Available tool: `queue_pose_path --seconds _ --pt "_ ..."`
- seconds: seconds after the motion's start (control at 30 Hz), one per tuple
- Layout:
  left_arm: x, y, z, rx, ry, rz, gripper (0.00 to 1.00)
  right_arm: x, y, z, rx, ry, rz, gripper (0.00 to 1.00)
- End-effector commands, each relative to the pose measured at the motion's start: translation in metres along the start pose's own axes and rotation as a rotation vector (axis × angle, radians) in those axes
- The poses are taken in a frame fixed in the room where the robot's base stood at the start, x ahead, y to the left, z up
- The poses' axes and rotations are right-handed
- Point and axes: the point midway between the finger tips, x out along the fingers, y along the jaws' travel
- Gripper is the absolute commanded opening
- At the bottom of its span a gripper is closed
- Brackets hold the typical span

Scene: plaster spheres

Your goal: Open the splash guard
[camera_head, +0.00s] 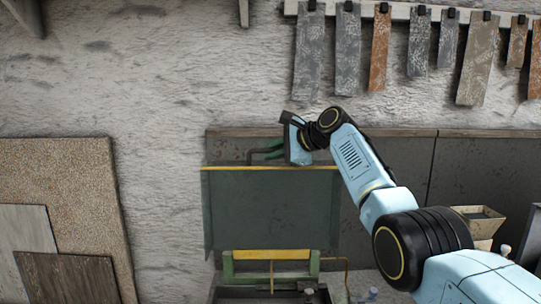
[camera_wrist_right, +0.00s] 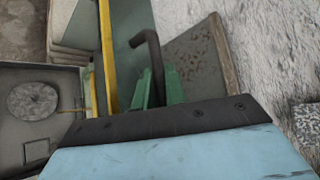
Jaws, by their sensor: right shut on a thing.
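The splash guard (camera_head: 265,212) is a dark grey-green panel with a yellow top edge, upright in the middle of the head view. In the wrist view its yellow edge (camera_wrist_right: 108,55) runs up the left side. A dark bent handle (camera_head: 255,155) shows above that edge. My right gripper (camera_head: 272,150) has green fingers, which in the wrist view (camera_wrist_right: 158,88) are shut on the dark handle (camera_wrist_right: 154,60). The fingers hide part of the handle. My left gripper is in neither view.
A green frame with a yellow bar (camera_head: 270,254) stands below the guard. Sample strips (camera_head: 420,42) hang from a rail at upper right. Boards (camera_head: 65,215) lean on the wall at left. A beige container (camera_head: 480,222) stands right of my arm. Bare wall lies left of the guard.

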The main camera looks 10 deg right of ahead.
Motion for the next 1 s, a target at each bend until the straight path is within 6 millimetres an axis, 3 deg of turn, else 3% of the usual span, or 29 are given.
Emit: queue_pose_path --seconds 0.13,0.37,0.4,0.47,0.77,1.0 --pt "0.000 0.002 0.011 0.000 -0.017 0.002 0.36 0.002 0.006 -0.003 0.007 0.004 0.018 0.00" --pt "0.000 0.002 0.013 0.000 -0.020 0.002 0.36 0.002 0.006 -0.003 0.007 0.004 0.019 0.00" --pt "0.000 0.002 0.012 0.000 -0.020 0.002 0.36 0.002 0.006 -0.003 0.007 0.004 0.019 0.14" --pt "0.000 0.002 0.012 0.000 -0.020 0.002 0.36 0.002 0.006 -0.003 0.006 0.004 0.018 0.22" --pt "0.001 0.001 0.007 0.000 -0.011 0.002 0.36 0.001 0.005 -0.003 0.006 0.003 0.014 0.22" --pt "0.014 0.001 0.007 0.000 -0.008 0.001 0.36 -0.017 0.005 -0.003 0.003 0.001 0.008 0.22"
